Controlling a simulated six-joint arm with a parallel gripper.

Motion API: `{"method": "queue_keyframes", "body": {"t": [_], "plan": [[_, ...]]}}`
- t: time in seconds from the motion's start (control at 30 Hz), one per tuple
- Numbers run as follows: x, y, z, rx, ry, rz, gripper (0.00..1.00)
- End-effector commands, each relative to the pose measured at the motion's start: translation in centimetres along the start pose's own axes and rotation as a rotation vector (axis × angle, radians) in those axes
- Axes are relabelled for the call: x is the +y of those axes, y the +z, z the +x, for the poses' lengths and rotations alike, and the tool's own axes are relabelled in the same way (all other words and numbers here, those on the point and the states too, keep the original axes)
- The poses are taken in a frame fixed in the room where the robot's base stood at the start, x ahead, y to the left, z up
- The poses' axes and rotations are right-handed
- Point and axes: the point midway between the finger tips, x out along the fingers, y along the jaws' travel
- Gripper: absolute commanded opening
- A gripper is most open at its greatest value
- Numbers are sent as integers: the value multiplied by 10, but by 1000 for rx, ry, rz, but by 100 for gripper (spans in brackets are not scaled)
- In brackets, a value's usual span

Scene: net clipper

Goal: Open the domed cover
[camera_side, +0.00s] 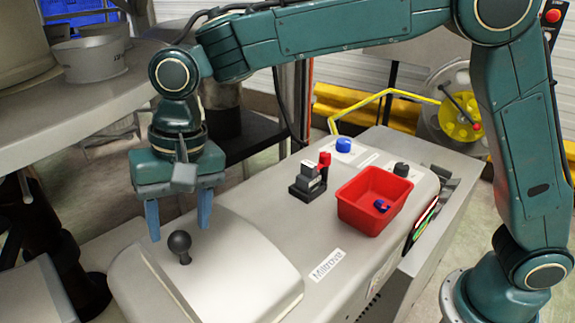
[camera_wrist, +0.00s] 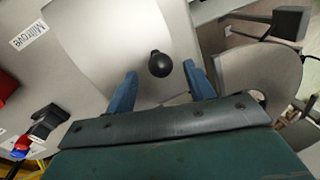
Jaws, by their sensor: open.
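The domed cover (camera_side: 215,268) is a pale grey rounded lid at the left end of the machine, and it looks shut. A black ball knob (camera_side: 180,243) stands up on it near its left edge. My gripper (camera_side: 179,222) is above the knob, fingers pointing down. Its two blue fingers are apart and empty. In the wrist view the knob (camera_wrist: 160,64) lies just beyond and between the fingertips (camera_wrist: 165,80), with a gap to each side; I cannot tell the exact height gap. The cover (camera_wrist: 110,40) fills the upper middle of that view.
A red bin (camera_side: 373,200) with small blue pieces in it sits on the machine top. A black and red clamp device (camera_side: 310,178), a blue knob (camera_side: 343,145) and a black knob (camera_side: 401,169) stand near it. A grey round table (camera_side: 80,105) stands at the back left.

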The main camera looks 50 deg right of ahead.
Motion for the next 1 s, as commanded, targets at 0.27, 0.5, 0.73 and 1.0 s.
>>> {"method": "queue_keyframes", "body": {"t": [0.27, 0.5, 0.73, 1.0], "plan": [[0, 0, 27, 0, 1, 0, 53], [0, 0, 32, 1, 1, 1, 53], [0, 0, 32, 1, 0, 1, 40], [0, 0, 31, 1, 0, 1, 0]]}}
